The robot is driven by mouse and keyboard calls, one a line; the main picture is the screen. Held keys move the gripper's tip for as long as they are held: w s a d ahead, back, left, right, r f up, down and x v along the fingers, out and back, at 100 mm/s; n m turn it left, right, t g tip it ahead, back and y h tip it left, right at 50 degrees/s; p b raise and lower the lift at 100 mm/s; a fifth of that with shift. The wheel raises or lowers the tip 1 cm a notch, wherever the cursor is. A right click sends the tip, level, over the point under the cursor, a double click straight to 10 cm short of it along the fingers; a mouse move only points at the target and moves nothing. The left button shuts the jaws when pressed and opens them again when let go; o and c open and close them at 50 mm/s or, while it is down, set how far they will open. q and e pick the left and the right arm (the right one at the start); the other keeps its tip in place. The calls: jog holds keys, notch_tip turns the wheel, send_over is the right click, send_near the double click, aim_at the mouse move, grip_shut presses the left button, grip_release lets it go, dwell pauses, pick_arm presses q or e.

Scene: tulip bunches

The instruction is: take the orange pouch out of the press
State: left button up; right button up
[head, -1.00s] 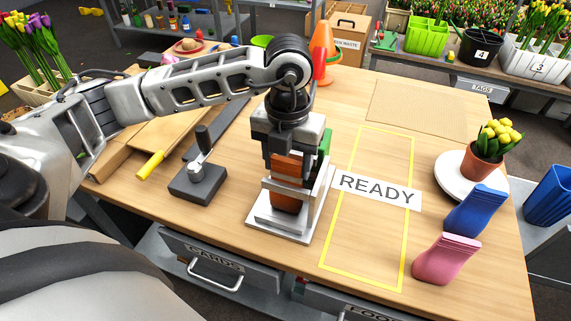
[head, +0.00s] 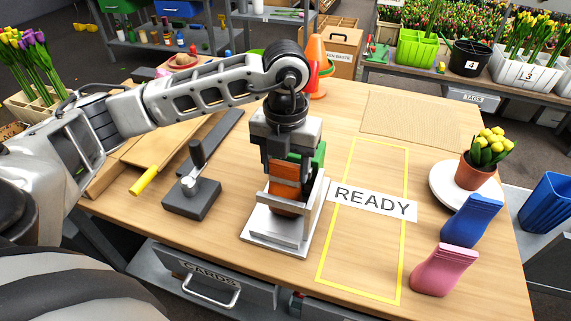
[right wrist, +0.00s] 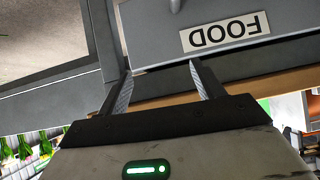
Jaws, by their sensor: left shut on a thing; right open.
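The orange pouch (head: 286,190) stands upright in the press (head: 268,238), a grey-white frame on a stepped base in the middle of the bench. A bar of the press crosses in front of the pouch. My left gripper (head: 287,166) points down from above and is shut on the top of the pouch. The pouch's lower part is still within the press frame, and its back is hidden. My right gripper (right wrist: 160,73) is open and empty in the right wrist view, in front of a drawer labelled FOOD (right wrist: 225,32).
A yellow-outlined area with a READY label (head: 373,201) lies right of the press and is otherwise clear. Blue (head: 470,220) and pink (head: 443,269) pouches stand farther right, near a potted tulip (head: 482,162). A dark lever tool (head: 192,195) stands left of the press.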

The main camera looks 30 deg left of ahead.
pick_arm(q)
jog(key=shift+r+p, duration=2.3)
jog(key=shift+r, duration=3.8)
